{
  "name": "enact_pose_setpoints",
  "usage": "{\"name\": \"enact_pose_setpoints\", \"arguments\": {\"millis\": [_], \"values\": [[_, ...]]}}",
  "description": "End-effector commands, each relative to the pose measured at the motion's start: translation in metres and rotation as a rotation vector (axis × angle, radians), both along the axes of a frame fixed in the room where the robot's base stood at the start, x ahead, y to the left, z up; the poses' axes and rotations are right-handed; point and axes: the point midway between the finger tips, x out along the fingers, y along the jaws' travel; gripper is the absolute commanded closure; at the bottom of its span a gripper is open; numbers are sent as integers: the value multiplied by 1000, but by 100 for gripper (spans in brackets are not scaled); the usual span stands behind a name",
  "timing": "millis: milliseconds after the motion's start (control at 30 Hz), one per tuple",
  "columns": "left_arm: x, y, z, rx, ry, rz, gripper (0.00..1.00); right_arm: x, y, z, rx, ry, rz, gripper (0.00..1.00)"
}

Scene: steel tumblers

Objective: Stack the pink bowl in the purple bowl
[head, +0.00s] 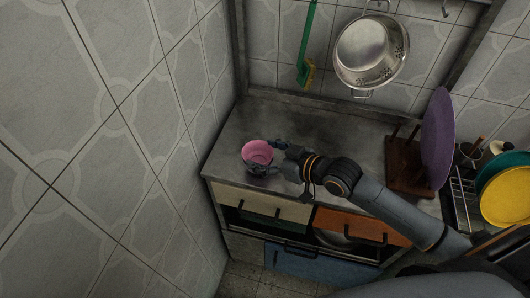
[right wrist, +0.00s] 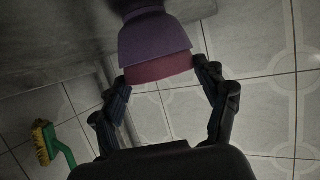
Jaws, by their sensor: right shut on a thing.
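The pink bowl (head: 257,150) is near the left end of the steel counter, its open top facing up. In the right wrist view, which looks upside down, the pink bowl (right wrist: 161,69) shows as a band at the mouth of the purple bowl (right wrist: 155,37). The pink bowl appears to sit inside the purple one, its rim standing out. My right gripper (head: 266,160) has its fingers on either side of the pink bowl; they also show in the right wrist view (right wrist: 163,78). The purple bowl is mostly hidden in the head view. My left gripper is not in view.
A wooden rack (head: 405,165) with a purple plate (head: 438,138) stands on the counter's right. Beyond it are a yellow plate (head: 506,203) and dish rack. A colander (head: 371,52) and green brush (head: 307,45) hang behind. A tiled wall (head: 150,150) closes the left side.

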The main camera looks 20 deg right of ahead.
Motion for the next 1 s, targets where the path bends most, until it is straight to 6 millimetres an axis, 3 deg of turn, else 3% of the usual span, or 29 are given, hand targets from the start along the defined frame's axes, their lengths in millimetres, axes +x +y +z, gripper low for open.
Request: {"name": "enact_pose_setpoints", "arguments": {"millis": [433, 467, 533, 1000], "values": [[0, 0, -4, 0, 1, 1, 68, 0, 0, -10, -1, 1, -1, 53], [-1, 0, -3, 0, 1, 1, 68, 0, 0, -9, -1, 1, -1, 20], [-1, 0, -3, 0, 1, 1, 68, 0, 0, -8, -1, 1, -1, 6], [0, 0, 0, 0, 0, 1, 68, 0, 0, -1, 0, -1, 0, 4]]}}
